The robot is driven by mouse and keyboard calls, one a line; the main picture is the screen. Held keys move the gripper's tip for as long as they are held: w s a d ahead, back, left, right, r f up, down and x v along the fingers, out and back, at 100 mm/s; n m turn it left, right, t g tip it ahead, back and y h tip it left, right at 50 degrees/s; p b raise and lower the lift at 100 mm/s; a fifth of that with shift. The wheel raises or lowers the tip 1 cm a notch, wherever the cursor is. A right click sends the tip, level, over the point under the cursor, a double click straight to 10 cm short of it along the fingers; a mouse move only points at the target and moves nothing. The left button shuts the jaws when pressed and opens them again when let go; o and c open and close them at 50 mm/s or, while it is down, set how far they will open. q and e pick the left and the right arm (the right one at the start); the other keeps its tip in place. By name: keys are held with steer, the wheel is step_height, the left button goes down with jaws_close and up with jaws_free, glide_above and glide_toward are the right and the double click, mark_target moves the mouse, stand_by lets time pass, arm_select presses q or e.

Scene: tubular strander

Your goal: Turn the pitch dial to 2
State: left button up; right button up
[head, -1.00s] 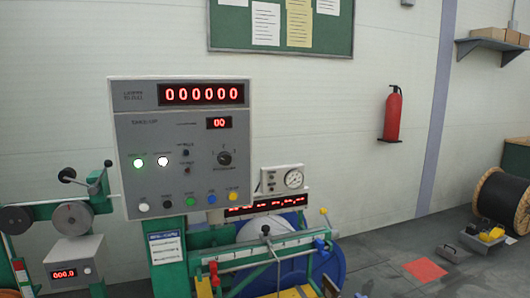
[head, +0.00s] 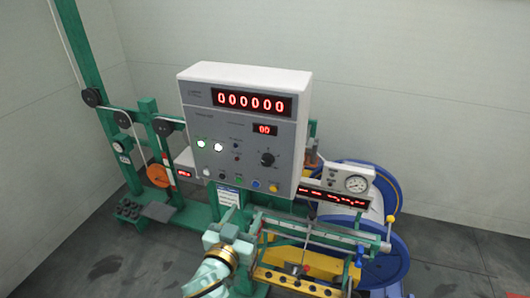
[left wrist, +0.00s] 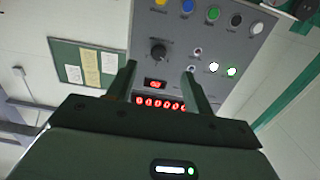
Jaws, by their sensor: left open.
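The pitch dial is a black round knob (head: 267,159) on the right side of the grey control panel (head: 225,125). Its pointer is too small to read. In the left wrist view the dial (left wrist: 158,52) shows just beyond my left fingertips, roughly between them and apart from them. My left gripper (left wrist: 160,70) is open and empty, facing the panel. In the head view my left gripper (head: 230,235) is low in front of the panel, below the dial. My right gripper is not in view.
The panel has a red display (head: 252,102) reading 000000, a smaller one (head: 265,129) reading 00, two lit lamps, small switches and a row of coloured buttons (head: 255,184). A gauge (head: 357,184) and a blue reel (head: 385,255) stand to the right.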

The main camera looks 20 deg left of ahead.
arm_select(q)
step_height(320, 180, up, 3)
glide_toward(266, 163)
steer(key=shift+t, duration=0.3)
steer(key=w, duration=0.8)
steer(key=shift+w+d+f, duration=0.1)
steer(key=shift+w+f, duration=0.2)
steer(key=shift+f, duration=0.05)
steer(key=c, duration=1)
